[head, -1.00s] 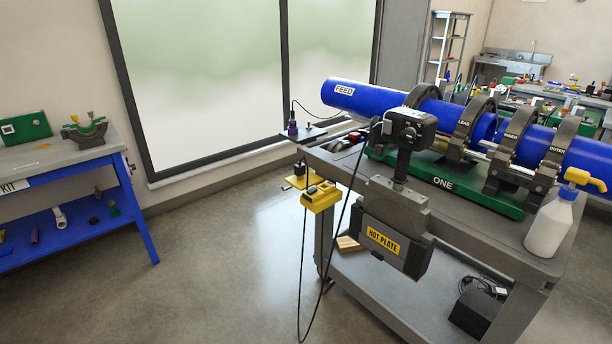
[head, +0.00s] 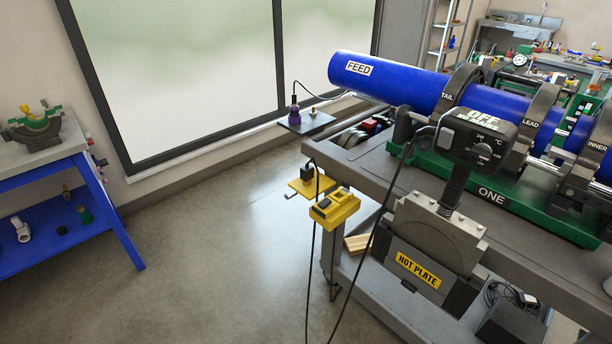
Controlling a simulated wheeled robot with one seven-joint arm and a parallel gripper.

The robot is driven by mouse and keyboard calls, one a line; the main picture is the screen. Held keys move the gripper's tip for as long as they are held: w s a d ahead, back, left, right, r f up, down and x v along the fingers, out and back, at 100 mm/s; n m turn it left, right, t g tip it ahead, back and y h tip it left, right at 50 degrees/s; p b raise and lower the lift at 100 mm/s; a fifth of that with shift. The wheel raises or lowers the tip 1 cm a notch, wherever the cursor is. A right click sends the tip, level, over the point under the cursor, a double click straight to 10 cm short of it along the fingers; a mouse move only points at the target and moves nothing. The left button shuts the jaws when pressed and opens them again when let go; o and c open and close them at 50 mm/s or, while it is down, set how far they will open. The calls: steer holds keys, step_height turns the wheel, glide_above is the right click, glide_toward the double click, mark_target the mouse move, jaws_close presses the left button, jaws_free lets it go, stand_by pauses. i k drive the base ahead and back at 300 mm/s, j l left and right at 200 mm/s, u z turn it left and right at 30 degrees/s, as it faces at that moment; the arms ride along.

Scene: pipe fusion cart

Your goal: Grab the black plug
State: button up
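A small black plug (head: 307,173) stands on a flat yellow plate (head: 298,187) at the cart's left end in the head view. A black cord loops at the plug and hangs down toward the floor. A yellow box (head: 336,208) with dark parts on top sits just in front and to the right of it. The grey hot plate (head: 425,245) hangs on the cart's near side, and its control head (head: 478,137) reads OFF. My gripper is not in view.
The grey cart carries a blue FEED pipe (head: 385,80) in clamps on a green base (head: 490,197). A dark shelf (head: 308,122) with a purple-topped item projects behind. A blue bench (head: 70,225) stands left. Floor (head: 220,260) between is clear.

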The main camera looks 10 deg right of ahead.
mark_target(307, 171)
steer(key=i+j, duration=0.25)
steer(key=i+j+z, duration=0.1)
steer(key=i+j, duration=0.15)
steer(key=j, duration=0.2)
steer(key=i+j, duration=0.45)
steer(key=j, duration=0.25)
steer(key=i+j+z, duration=0.1)
steer(key=i+j, duration=0.15)
steer(key=j, duration=0.15)
steer(key=i+j, duration=0.25)
steer(key=j, duration=0.15)
steer(key=i+j+z, duration=0.1)
steer(key=j, duration=0.25)
steer(key=i+j, duration=0.35)
steer(key=i, duration=0.3)
steer(key=j+z, duration=0.05)
